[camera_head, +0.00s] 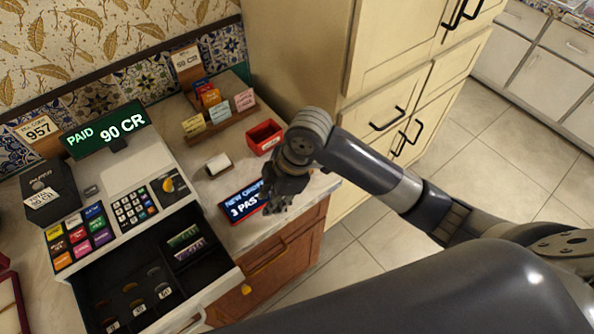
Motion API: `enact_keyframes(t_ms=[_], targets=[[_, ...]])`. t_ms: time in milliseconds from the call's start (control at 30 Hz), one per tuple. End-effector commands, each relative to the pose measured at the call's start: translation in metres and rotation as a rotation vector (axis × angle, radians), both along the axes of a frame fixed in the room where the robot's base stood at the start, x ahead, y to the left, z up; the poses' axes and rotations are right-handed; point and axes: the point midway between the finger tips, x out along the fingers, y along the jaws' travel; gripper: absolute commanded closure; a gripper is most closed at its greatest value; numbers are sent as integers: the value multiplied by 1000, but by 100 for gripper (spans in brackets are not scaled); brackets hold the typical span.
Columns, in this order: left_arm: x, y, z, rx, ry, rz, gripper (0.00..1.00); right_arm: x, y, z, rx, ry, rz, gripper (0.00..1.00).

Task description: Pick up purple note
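The purple note (190,251) lies in the open black cash drawer (215,262) of the register, in the compartment nearest the right side. A green note (183,236) lies just behind it. My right gripper (278,208) hangs at the right edge of the counter, in front of a lit order display, to the right of the drawer and apart from both notes. Its fingers point down and are small and dark, so I cannot tell whether they are open. No held object shows. My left gripper is not in view.
The register (122,190) has a raised screen reading "PAID 90 CR". The order display (240,202) stands between the drawer and my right gripper. A red box (264,137) and a wooden card holder (220,127) stand behind. Tall cabinets (300,60) rise to the right.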

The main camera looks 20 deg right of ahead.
Motion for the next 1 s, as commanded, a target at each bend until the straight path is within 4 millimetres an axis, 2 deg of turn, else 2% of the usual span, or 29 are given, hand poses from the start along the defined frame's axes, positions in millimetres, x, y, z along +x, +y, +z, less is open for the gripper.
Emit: enact_keyframes(t_ms=[33, 300, 433, 567, 667, 1000], targets=[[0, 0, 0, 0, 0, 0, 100, 14, -9, 9, -35, -9, 57, 74], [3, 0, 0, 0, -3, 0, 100, 63, -57, 54, -162, 19, 298, 74], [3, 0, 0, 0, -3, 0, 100, 77, -77, 75, -193, 35, 351, 74], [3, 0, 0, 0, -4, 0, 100, 84, -88, 88, -202, 45, 377, 74], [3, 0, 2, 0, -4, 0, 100, 85, -90, 85, -205, 50, 383, 74], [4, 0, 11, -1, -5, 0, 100, 83, -85, 39, -204, 48, 382, 74]])
